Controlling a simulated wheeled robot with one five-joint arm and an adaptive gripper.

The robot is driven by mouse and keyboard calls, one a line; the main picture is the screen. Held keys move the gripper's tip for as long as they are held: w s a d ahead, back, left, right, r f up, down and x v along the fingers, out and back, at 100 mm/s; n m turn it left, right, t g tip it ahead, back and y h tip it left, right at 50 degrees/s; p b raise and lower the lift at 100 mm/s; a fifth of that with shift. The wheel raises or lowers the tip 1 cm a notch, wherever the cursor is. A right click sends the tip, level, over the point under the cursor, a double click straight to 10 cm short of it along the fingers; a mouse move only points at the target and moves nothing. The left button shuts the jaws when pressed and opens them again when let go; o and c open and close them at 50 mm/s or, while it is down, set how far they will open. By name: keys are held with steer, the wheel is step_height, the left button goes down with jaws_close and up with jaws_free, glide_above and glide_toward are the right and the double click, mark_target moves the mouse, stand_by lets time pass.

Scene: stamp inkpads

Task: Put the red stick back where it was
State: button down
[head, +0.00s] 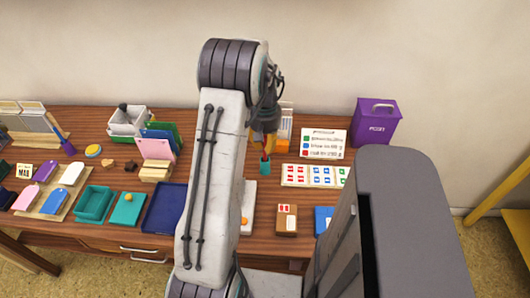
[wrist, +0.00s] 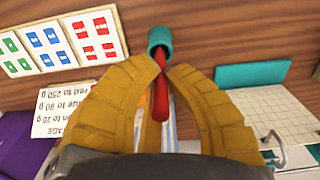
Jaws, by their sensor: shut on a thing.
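The red stick (wrist: 160,98) is held between the yellow fingertips of my gripper (wrist: 163,68) in the wrist view. Its far end meets the mouth of a teal cup (wrist: 160,35) and appears to be inside it; how deep I cannot tell. In the head view my gripper (head: 265,138) points down just above the teal cup (head: 265,169), and a short bit of the red stick (head: 264,157) shows at the cup's mouth. The gripper is shut on the stick. My arm hides part of the table to the left of the cup.
A price sign (head: 324,143) and a purple box (head: 375,123) stand behind right. A stamp sheet (head: 296,184) lies right of the cup, with a brown box (head: 287,219) in front. A navy tray (head: 164,208) is left of my arm.

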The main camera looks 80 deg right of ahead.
mark_target(265, 161)
steer(key=shift+f, duration=1.6)
steer(key=shift+f, duration=0.2)
steer(key=c, duration=1.3)
jaws_free()
steer(key=shift+c, duration=0.2)
steer(key=shift+r, duration=0.15)
step_height(265, 161, up, 12)
steer(key=shift+w+r, duration=0.1)
